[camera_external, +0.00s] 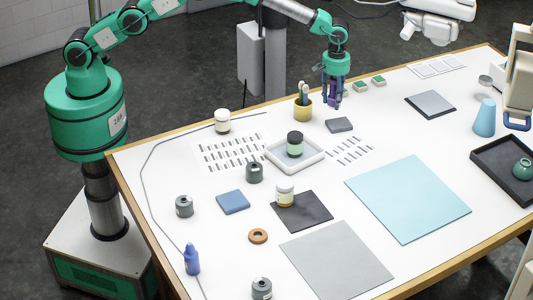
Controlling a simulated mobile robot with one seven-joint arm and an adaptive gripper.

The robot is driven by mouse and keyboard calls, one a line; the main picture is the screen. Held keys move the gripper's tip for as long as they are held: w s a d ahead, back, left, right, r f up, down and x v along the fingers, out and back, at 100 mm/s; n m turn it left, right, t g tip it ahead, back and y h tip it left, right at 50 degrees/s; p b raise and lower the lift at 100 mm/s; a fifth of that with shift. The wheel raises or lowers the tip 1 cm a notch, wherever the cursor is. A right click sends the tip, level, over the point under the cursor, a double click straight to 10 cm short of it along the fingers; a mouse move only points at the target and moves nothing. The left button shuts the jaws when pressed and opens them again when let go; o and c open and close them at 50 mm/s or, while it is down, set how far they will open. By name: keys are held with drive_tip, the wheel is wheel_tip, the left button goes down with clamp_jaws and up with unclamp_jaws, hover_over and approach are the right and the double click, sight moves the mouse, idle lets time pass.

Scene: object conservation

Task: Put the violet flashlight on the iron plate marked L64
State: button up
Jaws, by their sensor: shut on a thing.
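My gripper (332,99) is at the back of the table, right of the yellow pen cup. It is shut on a narrow violet thing (331,88), which looks like the violet flashlight, upright and partly hidden by the fingers. Its lower end is close to the table; I cannot tell if it touches. Several flat plates could be the iron one: a dark plate (316,218) at front centre with a cream-lidded jar on it, a bare dark grey plate (431,104) at the back right, and a large grey sheet (336,262) at the front. No L64 mark is readable.
The yellow pen cup (303,109) stands close left of my gripper, and a grey block (339,125) lies just in front. A white tray (270,154) holds a dark-lidded jar. A light-blue sheet (408,198) lies bare. A blue cone (485,118) stands at right.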

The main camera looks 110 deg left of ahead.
sight(335, 89)
drive_tip(key=shift+f, duration=2.3)
drive_tip(key=shift+f, duration=0.15)
drive_tip(key=shift+f, duration=1.75)
drive_tip(key=shift+f, duration=0.15)
drive_tip(key=o, duration=1.3)
wheel_tip(335, 89, up, 12)
drive_tip(key=shift+a, duration=0.1)
